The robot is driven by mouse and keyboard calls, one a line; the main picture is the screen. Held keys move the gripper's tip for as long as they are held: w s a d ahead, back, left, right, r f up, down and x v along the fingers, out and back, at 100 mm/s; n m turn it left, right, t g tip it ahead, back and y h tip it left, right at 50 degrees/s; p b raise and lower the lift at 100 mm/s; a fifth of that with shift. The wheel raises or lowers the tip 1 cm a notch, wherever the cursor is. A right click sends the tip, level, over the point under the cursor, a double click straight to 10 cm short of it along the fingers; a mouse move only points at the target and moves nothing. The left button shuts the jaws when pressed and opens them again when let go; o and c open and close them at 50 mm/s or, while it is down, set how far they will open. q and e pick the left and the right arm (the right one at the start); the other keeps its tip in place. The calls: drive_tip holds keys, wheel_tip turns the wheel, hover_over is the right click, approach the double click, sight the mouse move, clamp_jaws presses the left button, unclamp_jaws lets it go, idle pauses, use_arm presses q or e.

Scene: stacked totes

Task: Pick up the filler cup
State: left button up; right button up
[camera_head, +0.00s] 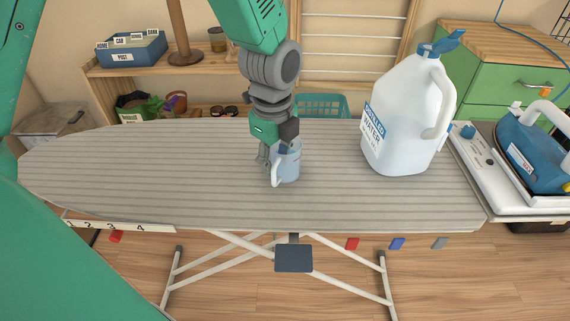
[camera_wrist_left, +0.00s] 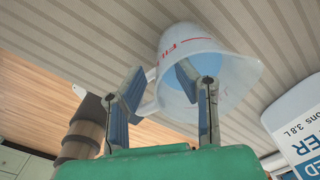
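The filler cup (camera_head: 288,166) is a translucent bluish cup with a pale handle, standing on the grey striped ironing board (camera_head: 120,165). In the left wrist view the filler cup (camera_wrist_left: 228,72) has red markings and a blue inside. My left gripper (camera_head: 270,158) is over the cup's near-left side. In the left wrist view the left gripper (camera_wrist_left: 158,84) has its fingers spread apart, with the handle between them. One finger overlaps the cup's mouth; I cannot tell whether it is inside or touching. My right gripper is not in view.
A large white water jug (camera_head: 405,120) stands right of the cup on the board. A blue iron (camera_head: 535,150) rests on a white base at the far right. A shelf with a blue file box (camera_head: 133,50) is behind. The board's left part is clear.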

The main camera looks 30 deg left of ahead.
use_arm(q)
wheel_tip(320, 180, down, 2)
drive_tip(key=shift+w+d, duration=0.1)
drive_tip(key=shift+a, duration=0.3)
drive_tip(key=shift+c, duration=0.3)
drive_tip(key=shift+a+f, duration=0.1)
clamp_jaws()
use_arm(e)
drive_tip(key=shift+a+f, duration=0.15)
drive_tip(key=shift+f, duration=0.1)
use_arm(q)
drive_tip(key=shift+d, duration=0.2)
